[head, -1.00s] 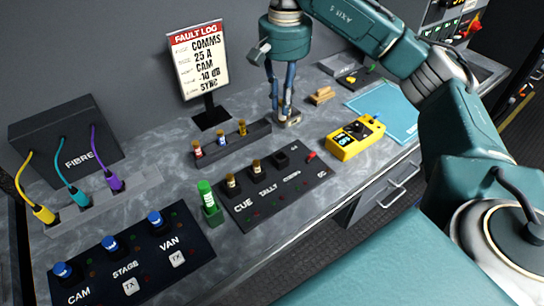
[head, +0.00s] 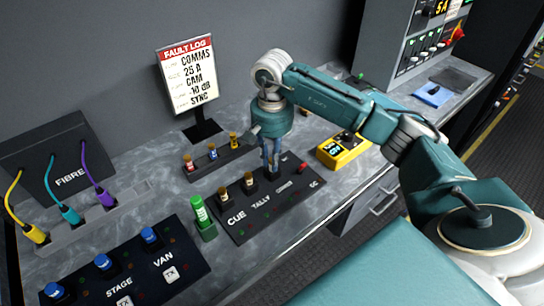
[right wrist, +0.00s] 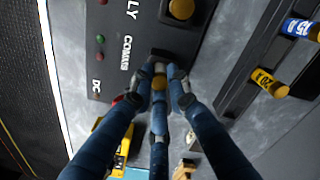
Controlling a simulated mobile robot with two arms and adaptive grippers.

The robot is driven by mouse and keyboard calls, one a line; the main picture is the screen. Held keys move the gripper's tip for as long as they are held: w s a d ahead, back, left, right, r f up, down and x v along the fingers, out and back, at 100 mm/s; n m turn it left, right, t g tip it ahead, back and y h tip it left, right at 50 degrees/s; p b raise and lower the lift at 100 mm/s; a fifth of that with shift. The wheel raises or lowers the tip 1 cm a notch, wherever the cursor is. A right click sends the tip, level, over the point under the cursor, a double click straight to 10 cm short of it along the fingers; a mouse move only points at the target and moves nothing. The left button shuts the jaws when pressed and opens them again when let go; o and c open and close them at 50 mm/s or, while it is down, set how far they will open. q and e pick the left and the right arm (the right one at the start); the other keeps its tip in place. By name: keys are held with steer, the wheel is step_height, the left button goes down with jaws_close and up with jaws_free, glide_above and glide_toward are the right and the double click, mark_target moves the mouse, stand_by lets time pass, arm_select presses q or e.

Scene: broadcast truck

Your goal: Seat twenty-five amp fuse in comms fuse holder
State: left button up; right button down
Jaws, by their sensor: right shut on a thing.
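My right gripper (head: 270,168) points down over the black fuse panel (head: 235,232), at the COMMS position. In the right wrist view its fingers (right wrist: 160,85) are closed around a small fuse with a brass-coloured end (right wrist: 160,82). The comms fuse holder (right wrist: 160,55) is a dark block just ahead of the fingertips, beside the COMMS label. The fingers hide much of the fuse, and I cannot tell how far it is inside the holder. Fuses stand in the CUE (head: 222,196) and TALLY (head: 249,183) holders. My left gripper is not in view.
A rack (head: 222,163) behind the panel holds red, blue and yellow fuses. A fault log sign (head: 188,80) reads COMMS 25 A. A green-capped item (head: 199,212) stands at the panel's left, a yellow meter (head: 342,150) at its right. The cable box (head: 55,155) is far left.

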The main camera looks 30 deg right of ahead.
steer(key=shift+f, duration=0.2)
steer(key=c, duration=1.7)
jaws_free()
steer(key=shift+r, duration=0.1)
steer(key=shift+r, duration=0.25)
steer(key=shift+w+r, duration=0.1)
steer(key=shift+r, duration=0.25)
steer(key=shift+r+b, duration=0.9)
steer(key=shift+r, duration=4.65)
